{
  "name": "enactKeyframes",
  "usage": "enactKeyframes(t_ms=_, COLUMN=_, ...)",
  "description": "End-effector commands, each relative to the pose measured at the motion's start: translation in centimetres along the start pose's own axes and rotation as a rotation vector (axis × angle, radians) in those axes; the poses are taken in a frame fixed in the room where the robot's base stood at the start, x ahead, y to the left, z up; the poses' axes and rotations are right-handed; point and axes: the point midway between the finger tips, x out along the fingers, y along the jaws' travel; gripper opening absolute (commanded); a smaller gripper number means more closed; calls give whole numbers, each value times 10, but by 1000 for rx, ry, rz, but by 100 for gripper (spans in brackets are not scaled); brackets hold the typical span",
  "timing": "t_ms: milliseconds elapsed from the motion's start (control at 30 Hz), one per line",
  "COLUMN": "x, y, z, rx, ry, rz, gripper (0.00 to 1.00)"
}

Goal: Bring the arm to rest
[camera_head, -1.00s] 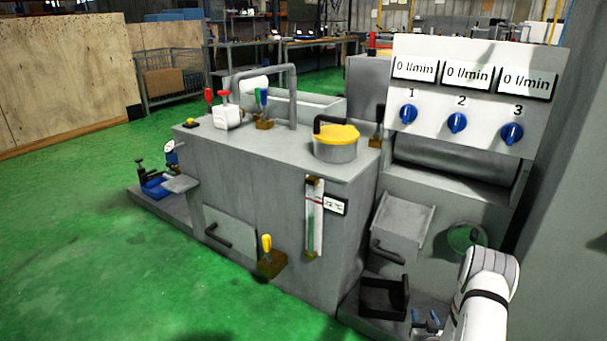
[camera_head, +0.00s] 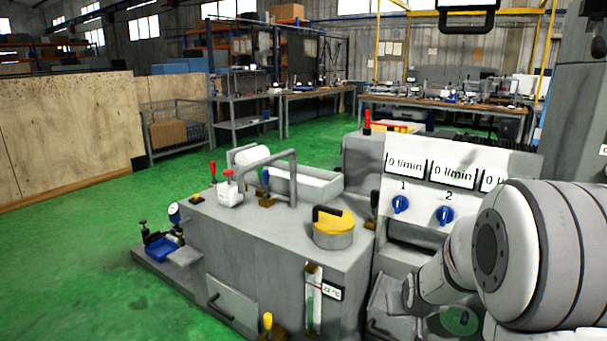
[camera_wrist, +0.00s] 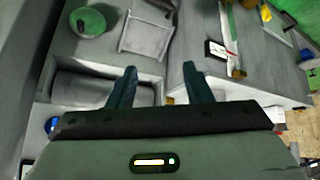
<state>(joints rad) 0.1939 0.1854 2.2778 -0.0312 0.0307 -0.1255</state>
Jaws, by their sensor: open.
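My gripper (camera_wrist: 160,88) shows in the wrist view with its two dark fingers apart and nothing between them. It is in front of the grey grinder machine, whose lower front fills that view. In the head view my white arm reaches in from the right and covers part of the machine's flow panel (camera_head: 432,180). The gripper end (camera_head: 418,292) is small and partly hidden there, near the machine's front right. The grey machine body (camera_head: 255,240) stands on the green floor.
The machine top holds a yellow-lidded pot (camera_head: 333,228), a bent grey pipe (camera_head: 294,190) and a red-handled valve (camera_head: 229,190). A blue vise-like part (camera_head: 160,248) sits at its left. Wooden panels (camera_head: 65,115) stand at far left. Green floor (camera_head: 85,270) is free at front left.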

Motion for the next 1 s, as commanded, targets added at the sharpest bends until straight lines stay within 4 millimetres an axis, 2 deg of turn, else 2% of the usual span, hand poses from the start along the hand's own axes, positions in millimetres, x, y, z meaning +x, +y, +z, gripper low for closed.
enactKeyframes(t_ms=33, x=-40, y=-5, z=-8, rx=1, ry=-24, rz=3, gripper=45)
enactKeyframes(t_ms=200, x=-134, y=-26, z=4, rx=-1, ry=-143, rz=-26, gripper=45)
enactKeyframes(t_ms=400, x=-237, y=-48, z=34, rx=-11, ry=-281, rz=-70, gripper=45)
enactKeyframes(t_ms=500, x=-275, y=-55, z=50, rx=-18, ry=-339, rz=-90, gripper=45)
enactKeyframes(t_ms=600, x=-300, y=-59, z=64, rx=-23, ry=-381, rz=-105, gripper=45)
enactKeyframes(t_ms=700, x=-312, y=-58, z=73, rx=-27, ry=-406, rz=-113, gripper=45)
enactKeyframes(t_ms=1000, x=-315, y=-58, z=76, rx=-28, ry=-415, rz=-115, gripper=45)
